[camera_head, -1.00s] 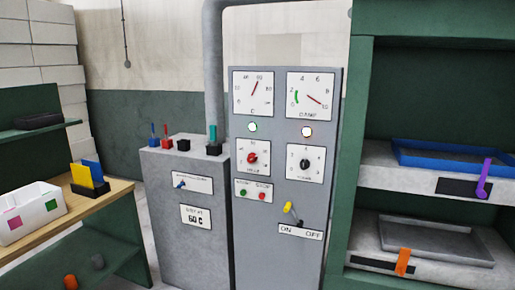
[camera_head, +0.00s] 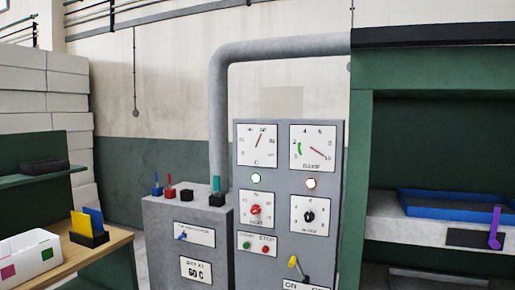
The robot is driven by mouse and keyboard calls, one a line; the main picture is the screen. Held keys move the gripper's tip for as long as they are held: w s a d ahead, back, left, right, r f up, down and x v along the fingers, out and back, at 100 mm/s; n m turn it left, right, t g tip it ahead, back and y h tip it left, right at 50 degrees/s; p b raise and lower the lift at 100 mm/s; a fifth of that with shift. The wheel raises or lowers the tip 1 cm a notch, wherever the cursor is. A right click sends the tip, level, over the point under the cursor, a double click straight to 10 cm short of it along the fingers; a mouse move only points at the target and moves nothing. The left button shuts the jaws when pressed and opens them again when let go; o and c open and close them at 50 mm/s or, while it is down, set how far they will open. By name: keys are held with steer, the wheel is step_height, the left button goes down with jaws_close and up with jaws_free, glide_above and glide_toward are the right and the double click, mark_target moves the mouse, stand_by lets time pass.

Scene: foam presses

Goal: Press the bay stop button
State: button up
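A grey control panel (camera_head: 326,215) stands upright in the middle of the view. Low on its left side is a small white plate with a green button (camera_head: 246,246) and a red button (camera_head: 265,250). The label above the red one appears to read STOP. A yellow-tipped lever (camera_head: 293,263) is to the lower right of the buttons, above a plate cut by the bottom edge. My gripper is not in view.
A grey cabinet (camera_head: 163,235) adjoins the panel's left, with several coloured items on top. A green press frame (camera_head: 362,180) stands right, its shelf holding a blue tray (camera_head: 440,205). A wooden bench (camera_head: 100,253) with a white box (camera_head: 25,257) is at left.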

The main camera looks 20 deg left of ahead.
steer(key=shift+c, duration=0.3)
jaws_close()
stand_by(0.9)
